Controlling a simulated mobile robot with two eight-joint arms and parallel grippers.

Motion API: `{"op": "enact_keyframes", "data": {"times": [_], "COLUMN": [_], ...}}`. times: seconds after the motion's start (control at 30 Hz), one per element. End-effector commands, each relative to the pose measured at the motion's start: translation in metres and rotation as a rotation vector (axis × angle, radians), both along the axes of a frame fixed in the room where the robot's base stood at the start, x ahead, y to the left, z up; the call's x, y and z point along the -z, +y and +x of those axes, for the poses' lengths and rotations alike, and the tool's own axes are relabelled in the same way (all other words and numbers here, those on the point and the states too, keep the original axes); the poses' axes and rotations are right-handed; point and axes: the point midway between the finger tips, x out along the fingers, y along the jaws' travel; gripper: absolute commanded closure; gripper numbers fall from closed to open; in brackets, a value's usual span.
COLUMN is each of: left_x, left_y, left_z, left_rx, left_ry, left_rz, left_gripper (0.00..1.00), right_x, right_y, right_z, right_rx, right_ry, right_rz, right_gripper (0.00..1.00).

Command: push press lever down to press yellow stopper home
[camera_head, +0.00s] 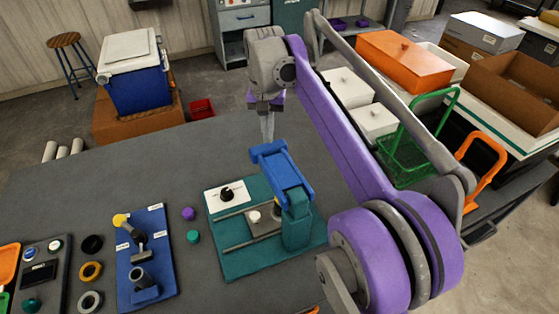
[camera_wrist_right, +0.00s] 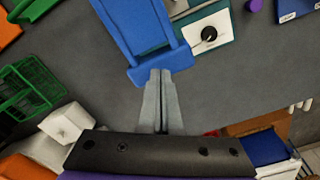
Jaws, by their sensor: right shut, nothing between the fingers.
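The press has a teal base (camera_head: 235,263), a teal post (camera_head: 297,228) and a blue lever (camera_head: 284,172). The lever is tilted up, its free end facing the far side. In the right wrist view the lever (camera_wrist_right: 138,28) ends in a crossbar close to my fingertips. My right gripper (camera_head: 267,138) is shut and empty, pointing down just beyond the lever's end. It also shows in the wrist view (camera_wrist_right: 160,75); I cannot tell whether it touches the crossbar. A small yellowish bit (camera_head: 276,203) shows beside the post, mostly hidden by the lever. My left gripper is out of view.
A white plate with a black knob (camera_head: 227,194) sits on the press base. A blue rack (camera_head: 158,255) with a yellow-topped part stands left of it. Loose purple (camera_head: 188,214) and teal (camera_head: 193,237) pieces lie between them. The table beyond the press is clear.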

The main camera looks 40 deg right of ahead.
Motion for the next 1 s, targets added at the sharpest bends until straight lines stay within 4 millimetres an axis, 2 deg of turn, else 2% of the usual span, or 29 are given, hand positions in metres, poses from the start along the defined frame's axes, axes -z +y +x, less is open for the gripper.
{"op": "enact_keyframes", "data": {"times": [0.27,1.0], "left_x": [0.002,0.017], "left_y": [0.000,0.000], "left_z": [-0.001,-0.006], "left_rx": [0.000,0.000], "left_ry": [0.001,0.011], "left_rz": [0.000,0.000], "left_gripper": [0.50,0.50], "right_x": [0.003,0.029], "right_y": [0.000,0.000], "right_z": [0.000,0.000], "right_rx": [0.000,0.000], "right_ry": [0.000,0.000], "right_rz": [0.000,0.000], "right_gripper": [1.00,1.00]}}
